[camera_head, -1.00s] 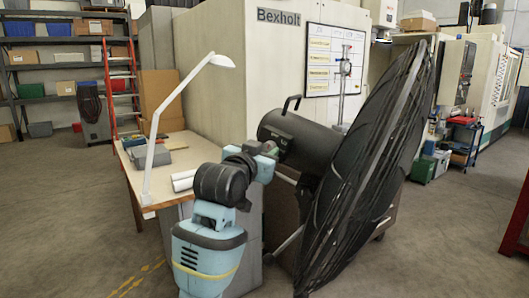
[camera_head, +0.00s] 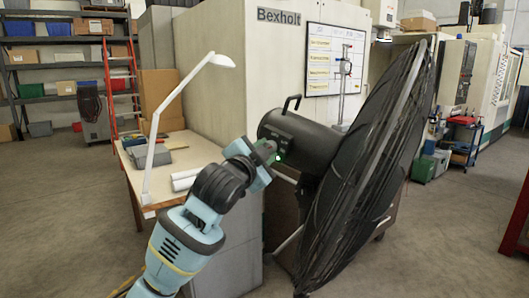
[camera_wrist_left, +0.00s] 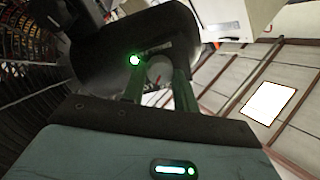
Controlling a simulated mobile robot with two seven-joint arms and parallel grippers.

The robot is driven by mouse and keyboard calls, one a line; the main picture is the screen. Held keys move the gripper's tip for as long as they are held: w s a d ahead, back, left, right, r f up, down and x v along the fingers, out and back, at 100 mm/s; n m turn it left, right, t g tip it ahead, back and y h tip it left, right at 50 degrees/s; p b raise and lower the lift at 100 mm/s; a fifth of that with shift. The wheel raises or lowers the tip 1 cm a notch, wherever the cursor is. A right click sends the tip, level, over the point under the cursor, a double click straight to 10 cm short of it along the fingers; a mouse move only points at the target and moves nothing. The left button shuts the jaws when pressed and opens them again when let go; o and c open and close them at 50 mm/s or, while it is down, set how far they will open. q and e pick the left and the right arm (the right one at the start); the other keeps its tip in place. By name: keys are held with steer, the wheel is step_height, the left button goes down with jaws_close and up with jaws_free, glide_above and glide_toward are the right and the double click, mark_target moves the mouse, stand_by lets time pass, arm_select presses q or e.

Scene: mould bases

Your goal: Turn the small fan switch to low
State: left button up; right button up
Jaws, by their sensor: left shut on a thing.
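The large black fan (camera_head: 372,160) stands on the right of the workbench, its round grille seen nearly edge-on. Its cylindrical motor housing (camera_head: 305,140) has a carrying handle on top and also shows in the left wrist view (camera_wrist_left: 110,45). A green light (camera_head: 281,157) glows on the housing, and it also shows in the left wrist view (camera_wrist_left: 134,60). The knob's markings cannot be read.
A workbench (camera_head: 135,172) with a white desk lamp (camera_head: 165,110) stands left of my arm. A large beige cabinet (camera_head: 235,60) with a whiteboard (camera_head: 333,62) is behind the fan. Open floor lies to the left and right.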

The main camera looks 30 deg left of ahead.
arm_select(q)
steer(key=shift+m, duration=0.5)
steer(key=o, duration=1)
steer(key=shift+c, duration=0.2)
steer(key=s, duration=0.7)
steer(key=shift+s+d+f, duration=0.2)
steer(key=shift+s+d, duration=0.2)
steer(key=shift+d, duration=0.05)
